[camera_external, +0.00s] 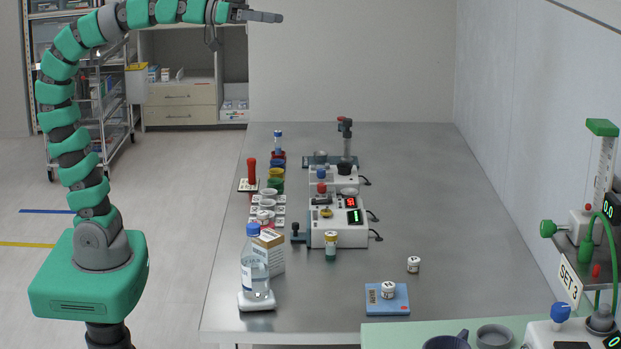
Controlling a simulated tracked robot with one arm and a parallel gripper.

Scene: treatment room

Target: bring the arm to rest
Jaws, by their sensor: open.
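My arm is green and black, and it rises from its green base at the left and arches over to the right near the top edge. My gripper (268,17) is high up, in front of the back wall, well above and apart from the metal table. It points right and appears empty. The gap between its fingers is hard to see at this angle.
The metal table (440,200) carries a bottle (255,265), a carton (270,252), a white device (340,222), a blue pad (378,300) with a small jar (388,289), and several coloured cups. A shelf rack (110,110) stands behind my arm.

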